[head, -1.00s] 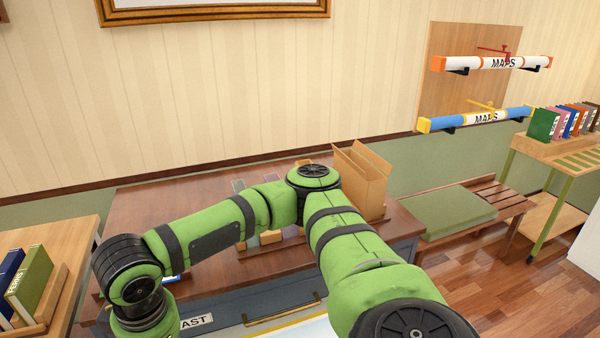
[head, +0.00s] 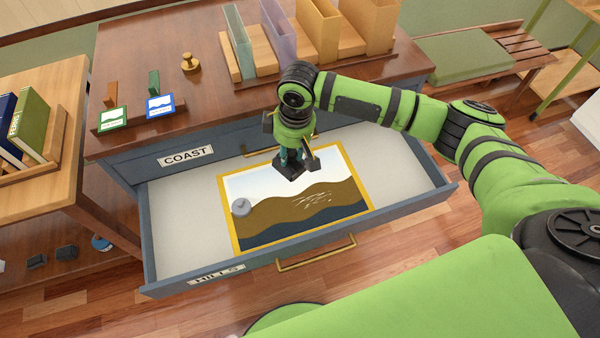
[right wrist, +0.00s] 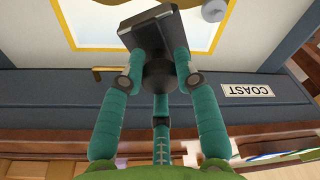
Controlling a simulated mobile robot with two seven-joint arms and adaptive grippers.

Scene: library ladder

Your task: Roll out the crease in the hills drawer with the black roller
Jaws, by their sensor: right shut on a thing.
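The hills drawer (head: 180,215) is pulled open, with its label on the front. In it lies a yellow-edged sheet (head: 290,222) with drawn hills. Pale wavy lines, seemingly the crease (head: 315,200), show on the sheet's brown right part. My right gripper (head: 290,154) is over the sheet's upper part, its fingers shut on a black block-shaped thing, seemingly the black roller (head: 291,169). In the right wrist view the fingers (right wrist: 160,78) close around the round middle of the roller (right wrist: 150,32). I cannot tell whether it touches the sheet. My left gripper is not in view.
A grey round weight (head: 241,207) sits on the sheet's left edge. The shut coast drawer (head: 135,170) is just above. The drawer's left part is bare.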

